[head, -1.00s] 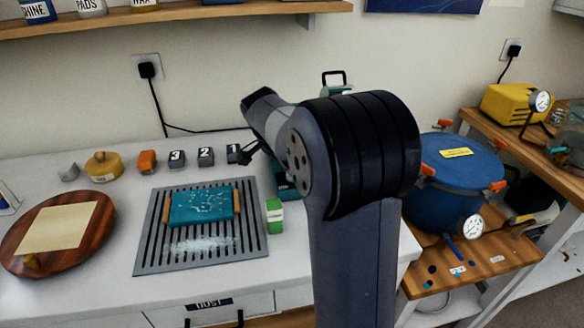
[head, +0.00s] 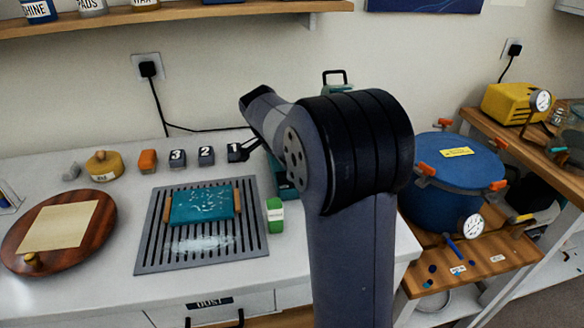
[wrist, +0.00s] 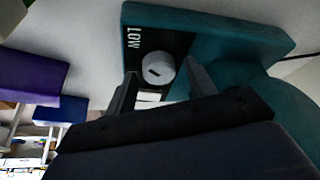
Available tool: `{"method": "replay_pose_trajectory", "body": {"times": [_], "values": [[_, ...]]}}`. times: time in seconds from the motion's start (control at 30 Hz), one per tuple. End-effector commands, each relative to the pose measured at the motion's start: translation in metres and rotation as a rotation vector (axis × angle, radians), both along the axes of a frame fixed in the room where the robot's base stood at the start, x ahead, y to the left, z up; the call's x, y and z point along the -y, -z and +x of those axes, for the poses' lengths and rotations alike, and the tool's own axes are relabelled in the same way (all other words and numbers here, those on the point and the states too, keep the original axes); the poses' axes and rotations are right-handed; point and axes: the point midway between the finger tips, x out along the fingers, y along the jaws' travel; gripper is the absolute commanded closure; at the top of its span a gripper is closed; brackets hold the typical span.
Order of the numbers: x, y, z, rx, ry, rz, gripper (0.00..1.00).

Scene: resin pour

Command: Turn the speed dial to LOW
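The speed dial (wrist: 158,68), a pale round knob with a short dark mark, sits on a black panel (wrist: 178,43) of a teal machine (wrist: 225,30) in the wrist view. The word LOW (wrist: 135,38) is printed sideways near the panel's edge. My gripper (wrist: 160,72) is open, with one finger on each side of the dial and gaps visible. I cannot tell how deep the fingertips reach.
A slotted grey grate (head: 150,255) holds a teal block (head: 203,205). A green box (head: 274,215) stands close to the machine. Numbered grey blocks (head: 206,156) stand behind the grate. A round wooden board (head: 105,215) is at left, a blue pot (head: 450,200) at right.

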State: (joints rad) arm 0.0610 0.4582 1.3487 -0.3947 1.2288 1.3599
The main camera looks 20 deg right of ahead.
Motion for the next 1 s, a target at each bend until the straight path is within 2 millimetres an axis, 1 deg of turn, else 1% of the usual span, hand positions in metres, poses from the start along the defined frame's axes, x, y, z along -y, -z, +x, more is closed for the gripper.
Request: {"method": "replay_pose_trajectory", "body": {"times": [0.27, 0.37, 0.47, 0.7, 0.8, 0.9, 1.0], "values": [[0.000, -0.001, 0.000, 0.000, -0.001, 0.000, 0.45], [-0.003, -0.007, 0.000, 0.002, -0.002, -0.001, 0.45], [-0.008, -0.021, -0.001, 0.003, -0.002, 0.000, 0.45], [-0.027, -0.067, -0.006, 0.004, -0.002, -0.001, 0.45], [-0.033, -0.083, -0.008, 0.003, -0.002, 0.000, 0.45], [-0.037, -0.093, -0.009, 0.002, -0.002, -0.001, 0.45], [-0.039, -0.098, -0.010, 0.000, -0.001, 0.000, 0.45]]}}
